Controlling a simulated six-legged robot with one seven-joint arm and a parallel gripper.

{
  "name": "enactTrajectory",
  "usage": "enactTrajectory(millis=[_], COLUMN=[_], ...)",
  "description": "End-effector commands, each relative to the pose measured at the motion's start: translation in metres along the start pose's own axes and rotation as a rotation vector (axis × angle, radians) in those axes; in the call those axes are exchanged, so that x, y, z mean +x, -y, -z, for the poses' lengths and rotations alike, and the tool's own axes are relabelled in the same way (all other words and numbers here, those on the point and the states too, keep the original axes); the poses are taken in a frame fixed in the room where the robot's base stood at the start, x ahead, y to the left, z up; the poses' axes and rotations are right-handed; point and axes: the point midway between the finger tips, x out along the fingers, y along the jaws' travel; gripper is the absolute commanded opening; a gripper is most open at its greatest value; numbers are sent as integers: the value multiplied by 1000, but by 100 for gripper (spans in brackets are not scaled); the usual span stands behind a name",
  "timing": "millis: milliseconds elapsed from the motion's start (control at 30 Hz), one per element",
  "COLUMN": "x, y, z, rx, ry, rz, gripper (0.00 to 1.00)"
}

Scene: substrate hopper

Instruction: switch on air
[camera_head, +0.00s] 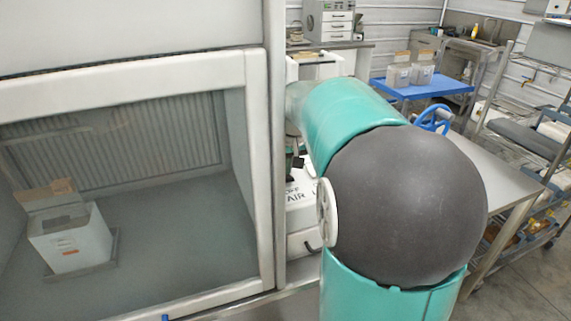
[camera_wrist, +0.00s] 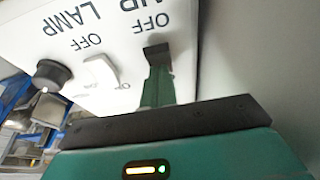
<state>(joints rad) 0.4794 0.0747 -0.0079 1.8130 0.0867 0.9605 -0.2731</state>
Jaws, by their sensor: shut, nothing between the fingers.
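A white control box (camera_head: 302,215) with the words OFF and AIR stands beside the hood, partly behind my arm. In the wrist view its panel (camera_wrist: 120,45) appears turned over, with a LAMP label and OFF marks. A white rocker switch (camera_wrist: 101,72) sits under one OFF mark, with a black knob (camera_wrist: 51,75) to its left. My gripper (camera_wrist: 157,52) is shut and empty, its dark tips close to the panel just below the right-hand OFF mark. Any switch there is hidden behind the fingers, and I cannot tell whether they touch. The right-hand label is cut off.
A glass-fronted hood (camera_head: 150,185) fills the left, with a white box (camera_head: 72,243) inside. A steel table (camera_head: 505,180) stands at the right. Behind it are a blue tray (camera_head: 425,88) with containers and a wire shelf (camera_head: 535,135). A grey wall is close right of the panel in the wrist view.

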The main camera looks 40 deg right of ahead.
Motion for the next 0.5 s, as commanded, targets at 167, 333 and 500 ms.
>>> enactTrajectory(millis=[167, 333, 500], x=[-1, -1, -13], y=[0, 0, 2], z=[-1, -1, 3], rx=[0, 0, -2], ry=[0, -1, -2], rz=[0, 0, 0], gripper=[0, 0, 0])
